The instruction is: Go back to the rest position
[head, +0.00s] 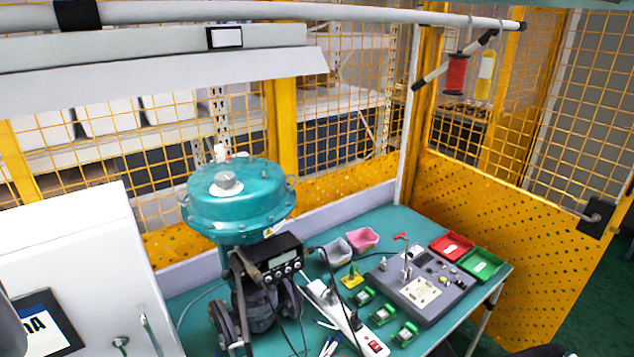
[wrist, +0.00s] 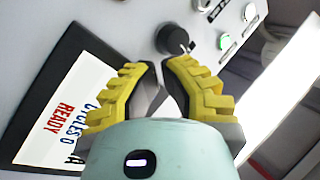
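My gripper (wrist: 160,66) shows in the wrist view, with yellow ribbed fingers and dark inner pads. The fingers stand partly apart, with a narrow gap between the tips and nothing seen held between them. A black knob (wrist: 175,39) on a grey panel lies just beyond the tips; I cannot tell whether they touch it. A display (wrist: 65,110) left of the fingers reads "CYCLES 0" and "READY", partly hidden. In the head view, the white control box (head: 75,240) with its display (head: 40,325) stands at the lower left. My gripper does not show there.
A teal valve actuator (head: 235,200) with a black positioner (head: 275,258) stands on the green table (head: 395,222). A grey test station (head: 420,285), a red bin (head: 450,247), a green bin (head: 483,264) and a power strip (head: 345,318) are to its right. Yellow mesh fencing (head: 505,215) encloses the back and right.

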